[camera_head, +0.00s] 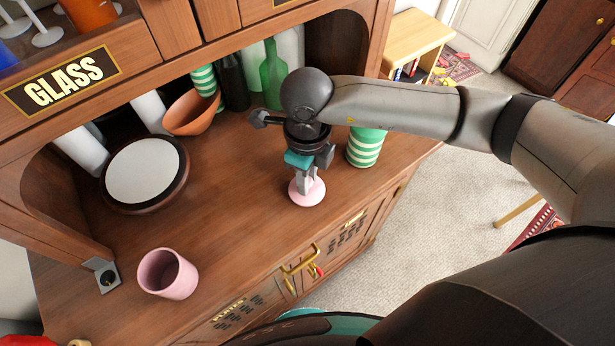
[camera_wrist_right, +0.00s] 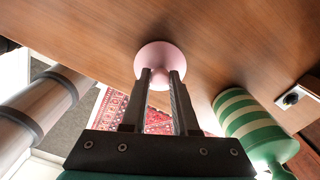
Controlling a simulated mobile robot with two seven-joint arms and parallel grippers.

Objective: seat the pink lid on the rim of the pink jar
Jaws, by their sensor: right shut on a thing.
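The pink lid (camera_head: 306,193) is a round disc with a knob, low over or on the wooden counter in the head view. My right gripper (camera_head: 307,183) is above it, pointing down. In the right wrist view the lid (camera_wrist_right: 157,56) sits between the fingertips of my right gripper (camera_wrist_right: 160,78), which are shut on its knob. I cannot tell whether the lid touches the counter. The pink jar (camera_head: 168,274) stands open at the counter's front left, well to the left of the lid. My left gripper is not in view.
A green-striped jar (camera_head: 366,147) stands right behind my right gripper and shows in the wrist view (camera_wrist_right: 250,125). A round white-topped turntable (camera_head: 145,172), an orange bowl (camera_head: 192,112) and a green bottle (camera_head: 273,75) stand farther back. The counter between lid and pink jar is clear.

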